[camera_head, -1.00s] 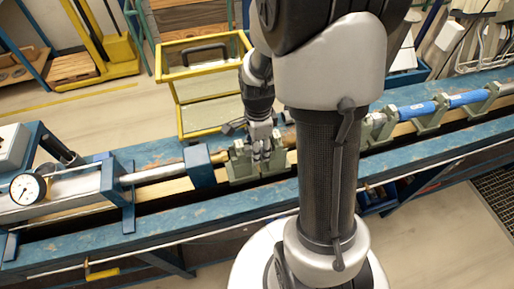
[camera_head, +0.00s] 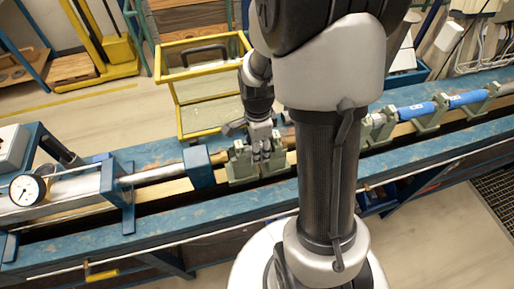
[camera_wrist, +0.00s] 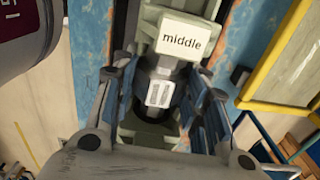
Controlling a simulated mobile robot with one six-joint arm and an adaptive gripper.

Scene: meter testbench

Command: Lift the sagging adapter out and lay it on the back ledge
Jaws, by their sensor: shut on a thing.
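The adapter (camera_wrist: 160,92) is a dark grey cylinder with a white ribbed patch, seen from above in the wrist view. My gripper (camera_wrist: 166,98) has a finger on each side of it and is shut on it. In the head view my gripper (camera_head: 262,148) reaches down at the green supports (camera_head: 241,167) on the blue bench, and the adapter is mostly hidden by the fingers. A support with a white "middle" label (camera_wrist: 187,39) stands just beyond the adapter. I cannot tell whether the adapter still touches its support.
The blue bench (camera_head: 240,205) runs across the view. A brass-ended rod and blue frame (camera_head: 199,166) stand left of my gripper, a dial gauge (camera_head: 27,190) further left. Blue pipe pieces (camera_head: 417,111) lie in supports at right. A yellow frame (camera_head: 181,92) stands behind the bench.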

